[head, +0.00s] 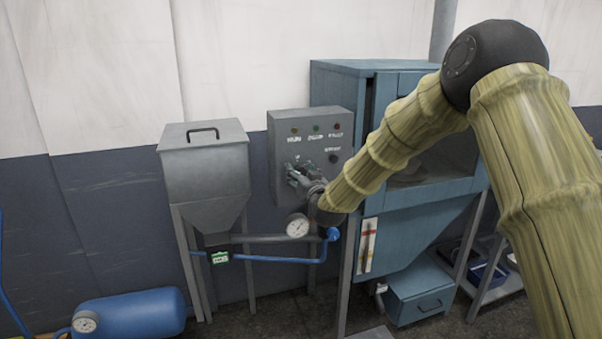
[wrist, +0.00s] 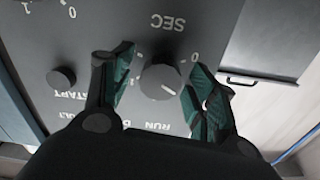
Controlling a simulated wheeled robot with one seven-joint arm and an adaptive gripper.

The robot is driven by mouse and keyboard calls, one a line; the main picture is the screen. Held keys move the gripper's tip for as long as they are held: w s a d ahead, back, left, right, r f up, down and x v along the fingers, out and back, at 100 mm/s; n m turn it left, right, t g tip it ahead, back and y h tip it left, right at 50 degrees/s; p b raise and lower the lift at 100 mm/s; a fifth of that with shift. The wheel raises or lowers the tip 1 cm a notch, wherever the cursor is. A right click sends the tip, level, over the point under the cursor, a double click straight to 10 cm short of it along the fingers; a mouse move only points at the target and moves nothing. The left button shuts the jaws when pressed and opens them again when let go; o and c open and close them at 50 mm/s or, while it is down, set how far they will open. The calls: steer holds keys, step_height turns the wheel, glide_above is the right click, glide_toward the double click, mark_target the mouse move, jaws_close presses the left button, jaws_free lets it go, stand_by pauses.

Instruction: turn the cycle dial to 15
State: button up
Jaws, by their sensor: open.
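The dark round dial (wrist: 160,82) sits on the grey control panel (wrist: 225,20), under the upside-down word SEC in the wrist view. A pale pointer mark on it points toward the lower right of that view. A 0 is printed to its upper right; the rest of its scale is hidden or not legible. My gripper (wrist: 159,72) is open, with one green-padded finger on each side of the dial. The fingers look close to the dial; I cannot tell if the right one touches. In the head view my gripper (head: 299,178) is at the control box front and hides the dial.
A START button (wrist: 61,77) is left of the dial in the wrist view. A hopper (head: 205,165) stands left, a blue cabinet (head: 335,85) right. A gauge (head: 297,226) and blue pipe (head: 270,259) lie below my gripper.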

steer(key=c, duration=1)
steer(key=shift+c, duration=0.2)
steer(key=shift+f+m+b, duration=0.15)
steer(key=shift+m+b, duration=0.15)
steer(key=shift+b, duration=0.2)
steer(key=shift+m+b, duration=10.45)
steer(key=shift+m, duration=1.15)
